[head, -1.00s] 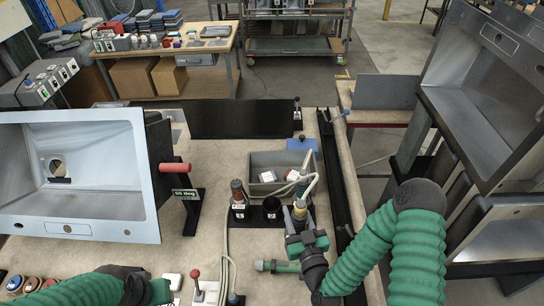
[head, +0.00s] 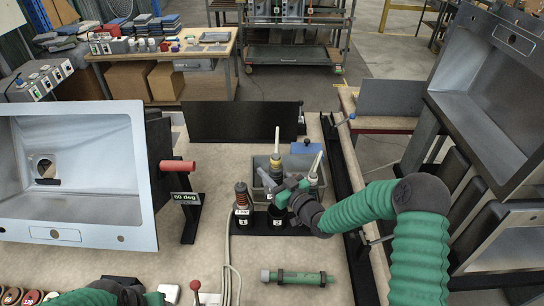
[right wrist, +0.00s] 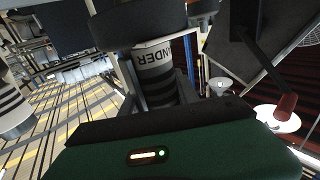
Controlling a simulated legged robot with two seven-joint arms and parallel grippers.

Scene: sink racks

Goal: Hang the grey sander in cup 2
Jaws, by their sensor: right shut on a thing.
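Cup 1 (head: 243,221), left of cup 2, holds a brown-topped tool (head: 242,194). My left gripper (head: 130,293) is at the bottom edge, its fingers unclear.
Another tool (head: 314,172) with a pale cable stands right of the sander. A grey bin (head: 262,164) is behind the cups. A green cylinder (head: 298,277) lies in front of them. A steel sink (head: 70,185) and a red handle (head: 177,166) are at left.

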